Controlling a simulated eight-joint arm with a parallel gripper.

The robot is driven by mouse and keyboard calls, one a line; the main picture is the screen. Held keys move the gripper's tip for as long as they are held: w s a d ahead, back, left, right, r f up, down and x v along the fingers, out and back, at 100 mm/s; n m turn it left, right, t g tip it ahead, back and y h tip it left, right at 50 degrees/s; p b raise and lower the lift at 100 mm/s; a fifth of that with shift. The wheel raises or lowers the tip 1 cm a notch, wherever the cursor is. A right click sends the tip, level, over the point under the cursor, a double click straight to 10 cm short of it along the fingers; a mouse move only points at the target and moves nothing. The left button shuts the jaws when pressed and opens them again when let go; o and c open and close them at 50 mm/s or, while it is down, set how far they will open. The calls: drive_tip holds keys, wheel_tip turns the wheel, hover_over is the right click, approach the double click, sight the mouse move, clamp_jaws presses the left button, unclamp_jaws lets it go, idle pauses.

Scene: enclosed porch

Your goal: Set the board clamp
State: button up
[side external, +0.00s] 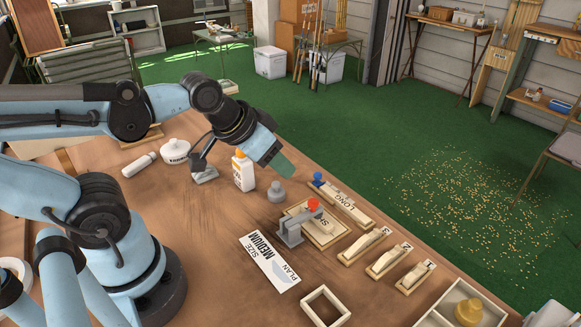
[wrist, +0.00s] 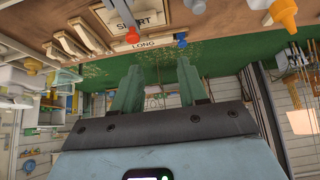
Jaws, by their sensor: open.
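A grey clamp (side external: 290,231) with a red knob (side external: 313,205) stands at a wooden board marked SHORT (side external: 327,232). A white card (side external: 268,262) reads SIZE MEDIUM PLAN. My gripper (side external: 286,167) is in the air above the bench's far edge, behind the clamp, apart from everything. In the wrist view its two green fingers (wrist: 160,66) are spread with nothing between them. The red knob (wrist: 133,36) and blue knob (wrist: 181,40) show beyond them.
A glue bottle (side external: 243,172) and a grey knobbed piece (side external: 276,190) stand near my gripper. Numbered wooden pieces (side external: 387,260) lie right of the clamp. A square frame (side external: 325,306) and a tray (side external: 440,312) are at the front. The bench left of the card is clear.

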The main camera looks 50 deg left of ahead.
drive_tip(key=shift+o, duration=0.7)
drive_tip(key=m+g, duration=0.7)
drive_tip(key=m, duration=0.2)
approach(313, 201)
drive_tip(key=shift+w+f, duration=0.15)
drive_tip(key=shift+f, duration=3.95)
clamp_jaws()
